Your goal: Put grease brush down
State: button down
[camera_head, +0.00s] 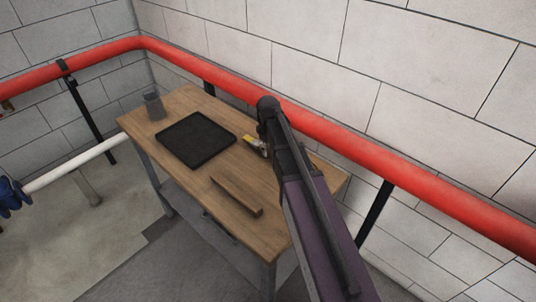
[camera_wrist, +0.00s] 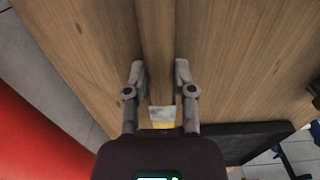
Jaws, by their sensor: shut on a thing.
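The grease brush has a wooden handle (camera_wrist: 156,45), a pale metal band and yellow bristles. In the wrist view it lies between the fingers of my gripper (camera_wrist: 160,78), which is shut on its handle. The handle runs away toward the top of that view, and the bristle end points back toward the wrist. In the head view only the brush's pale and yellow end (camera_head: 256,145) shows beside my arm. My arm hides its handle and most of my gripper. The brush is over the wooden table (camera_head: 180,103); I cannot tell whether it touches it.
A black tray (camera_head: 196,139) lies on the table left of the brush, with a grey cup (camera_head: 154,106) beyond it. A wooden block (camera_head: 237,196) lies near the front edge. A red pipe (camera_head: 330,120) runs along the wall behind. Bare tabletop lies between block and brush.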

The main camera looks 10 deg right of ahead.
jog(key=shift+f, duration=0.45)
jog(key=shift+c, duration=2.2)
grip_release()
jog(key=shift+f+b, duration=0.1)
jog(key=shift+b, duration=0.25)
notch_tip(320, 180, up, 14)
jog(key=p, duration=1.4)
jog(key=shift+w, duration=0.1)
jog(key=s+d+m, duration=0.1)
jog(key=s+m, duration=0.6)
jog(key=s, duration=1.1)
